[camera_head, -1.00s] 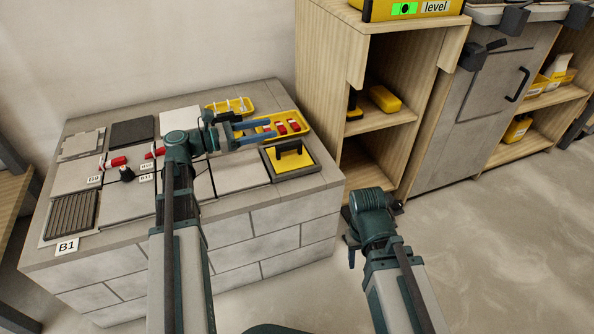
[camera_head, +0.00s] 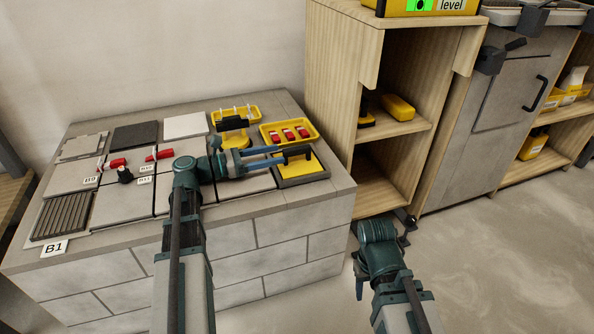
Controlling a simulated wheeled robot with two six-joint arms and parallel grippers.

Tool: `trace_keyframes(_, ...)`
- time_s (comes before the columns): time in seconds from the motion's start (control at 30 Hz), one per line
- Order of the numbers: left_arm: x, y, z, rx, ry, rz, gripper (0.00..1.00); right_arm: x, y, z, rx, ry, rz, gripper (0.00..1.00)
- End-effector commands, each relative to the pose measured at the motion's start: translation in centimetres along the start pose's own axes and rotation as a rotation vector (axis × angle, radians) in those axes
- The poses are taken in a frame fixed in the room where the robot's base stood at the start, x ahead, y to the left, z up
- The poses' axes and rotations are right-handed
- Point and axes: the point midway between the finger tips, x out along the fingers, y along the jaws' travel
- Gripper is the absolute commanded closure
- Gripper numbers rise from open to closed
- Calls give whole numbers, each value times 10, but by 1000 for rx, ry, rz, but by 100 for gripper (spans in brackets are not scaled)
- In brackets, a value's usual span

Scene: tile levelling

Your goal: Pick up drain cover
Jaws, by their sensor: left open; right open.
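The slatted dark grate, which looks like the drain cover (camera_head: 63,216), lies flat at the near left of the block-built bench, behind the B1 label (camera_head: 55,248). My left gripper (camera_head: 283,155) is open, well to the right of the grate, with its fingers pointing right.
Grey, dark and white tiles cover the bench top (camera_head: 240,211), with red clips (camera_head: 117,163) and a black knob (camera_head: 125,175) among them. A yellow tray of red pieces (camera_head: 289,133) is at the back right. A wooden shelf unit (camera_head: 335,85) stands to the right, with open floor before it.

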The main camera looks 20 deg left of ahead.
Motion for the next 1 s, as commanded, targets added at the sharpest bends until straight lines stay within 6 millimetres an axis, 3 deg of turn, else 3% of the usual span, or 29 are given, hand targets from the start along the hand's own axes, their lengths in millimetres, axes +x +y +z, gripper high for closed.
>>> trace_keyframes(0.13, 22, 0, -1, 0, 0, -3, 40, 1, 0, 0, 0, 0, 0, 50)
trace_keyframes(0.47, 34, 0, -1, 0, 0, -2, 40, 1, 0, 0, 0, 0, 0, 50)
trace_keyframes(0.73, 71, 0, -1, 0, 0, -3, 40, 1, 0, 0, 0, 0, 0, 50)
trace_keyframes(1.0, 75, 0, -1, 0, 0, 1, 40, 1, 0, 0, 0, 0, 0, 50)
